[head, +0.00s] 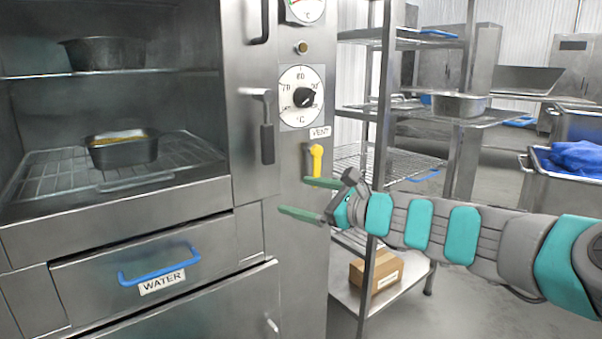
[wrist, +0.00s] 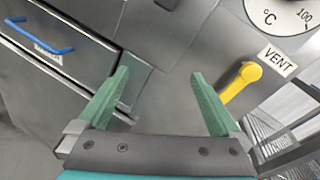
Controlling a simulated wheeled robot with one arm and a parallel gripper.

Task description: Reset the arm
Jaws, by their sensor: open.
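My gripper (head: 312,199) is open and empty in the head view, with its green fingers pointing left toward the steel cabinet front. It also shows in the wrist view (wrist: 158,95), its two fingers spread apart with bare metal between and beyond them. My arm reaches in from the right of the head view. The yellow vent lever (head: 317,160) sits just above the upper finger in the head view. In the wrist view the lever (wrist: 240,82) is to the right of the right finger, and I cannot tell whether they touch.
The open oven chamber holds a dark pan with yellowish contents (head: 122,150) on a wire rack and another pan (head: 103,53) above. The water drawer (head: 150,280) has a blue handle. A temperature dial (head: 302,97) is above the lever. A shelf with a cardboard box (head: 376,270) stands right.

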